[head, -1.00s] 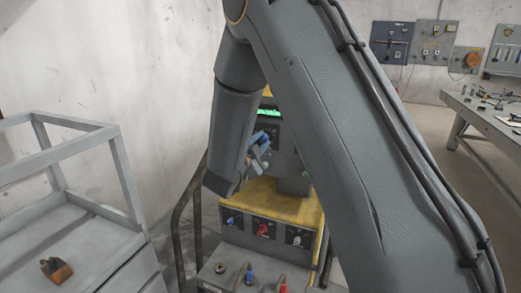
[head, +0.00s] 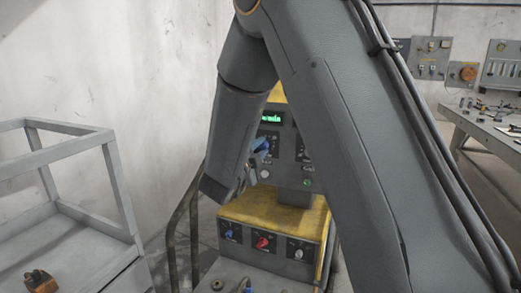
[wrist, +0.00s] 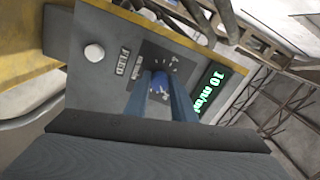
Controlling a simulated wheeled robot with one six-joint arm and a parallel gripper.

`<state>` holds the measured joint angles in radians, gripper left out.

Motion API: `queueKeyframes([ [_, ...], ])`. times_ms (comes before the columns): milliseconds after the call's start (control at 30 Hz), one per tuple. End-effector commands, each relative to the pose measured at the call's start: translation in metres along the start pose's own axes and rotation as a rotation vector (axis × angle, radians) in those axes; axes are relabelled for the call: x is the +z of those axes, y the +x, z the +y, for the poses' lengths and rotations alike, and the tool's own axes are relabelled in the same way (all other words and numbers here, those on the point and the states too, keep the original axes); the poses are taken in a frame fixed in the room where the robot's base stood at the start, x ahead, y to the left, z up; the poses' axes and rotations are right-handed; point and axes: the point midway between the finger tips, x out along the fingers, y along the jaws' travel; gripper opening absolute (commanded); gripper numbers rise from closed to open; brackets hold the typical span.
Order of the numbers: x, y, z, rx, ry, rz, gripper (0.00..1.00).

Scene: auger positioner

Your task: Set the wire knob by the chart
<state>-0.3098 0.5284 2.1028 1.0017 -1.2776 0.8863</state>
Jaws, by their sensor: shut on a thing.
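The wire feed panel with its green display (head: 271,118) stands behind my arm in the head view. In the wrist view the display (wrist: 211,88) reads "10 m/min", seen sideways. A blue knob (wrist: 160,80) with a pale pointer and a dial of white marks sits on the dark plate beside it. My gripper (wrist: 163,92) is shut on this knob, with one finger on each side. In the head view my gripper (head: 261,150) is at the panel, partly hidden by my arm, and the knob is hard to make out there. No chart can be made out.
A lower yellow unit has blue (head: 230,233), red (head: 263,242) and white (head: 297,252) knobs. A grey cart (head: 75,250) with an orange-brown object (head: 40,283) stands at left. A workbench (head: 490,125) is at right. Dark rails flank the machine.

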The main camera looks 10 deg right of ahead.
Motion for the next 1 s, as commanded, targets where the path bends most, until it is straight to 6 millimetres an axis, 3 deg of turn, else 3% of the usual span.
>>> queueKeyframes([
  [133, 0.001, 0.000, 0.000, 0.000, -0.001, -0.002, 0.01],
  [167, 0.001, 0.000, 0.000, 0.000, -0.001, -0.002, 0.28],
  [267, 0.001, 0.000, 0.000, 0.000, -0.001, -0.001, 0.42],
  [633, 0.001, -0.006, 0.000, -0.001, -0.001, -0.002, 0.42],
  [1000, 0.003, -0.063, 0.000, -0.002, -0.001, -0.005, 0.42],
])
